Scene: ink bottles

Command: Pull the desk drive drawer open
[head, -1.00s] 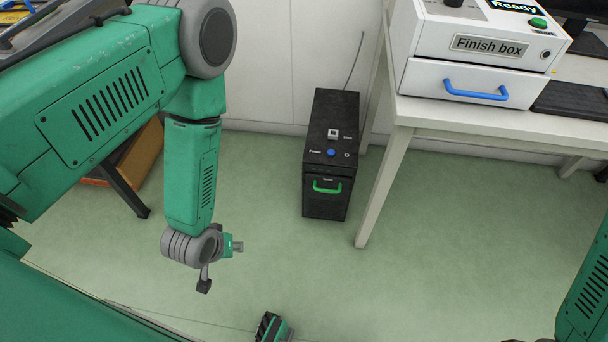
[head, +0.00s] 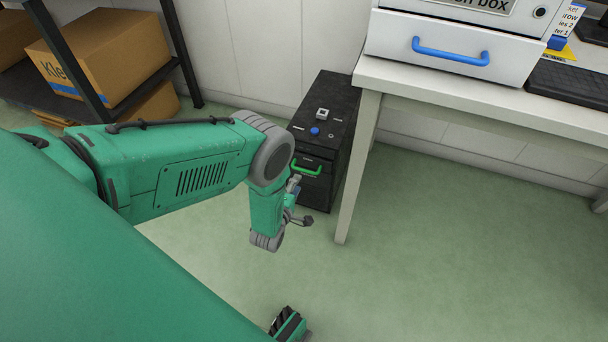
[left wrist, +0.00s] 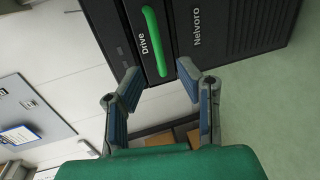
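The black drive case (head: 338,98) stands on the floor beside the desk leg. Its drawer front carries a green handle (head: 306,168). In the left wrist view the drawer front (left wrist: 140,42) reads "Drive", and the green handle (left wrist: 153,40) runs up from between the fingertips. My left gripper (head: 294,186) is just in front of the handle in the head view, partly hidden by its own wrist. In the left wrist view my left gripper (left wrist: 158,68) is open, its blue-padded fingers apart on either side of the handle's near end. I cannot tell whether they touch it. The drawer looks shut.
A white desk (head: 480,103) with a leg (head: 358,165) stands close to the right of the case. A white box drawer with a blue handle (head: 450,52) sits on it. A dark shelf with cardboard boxes (head: 105,55) is at the left. The floor right of centre is clear.

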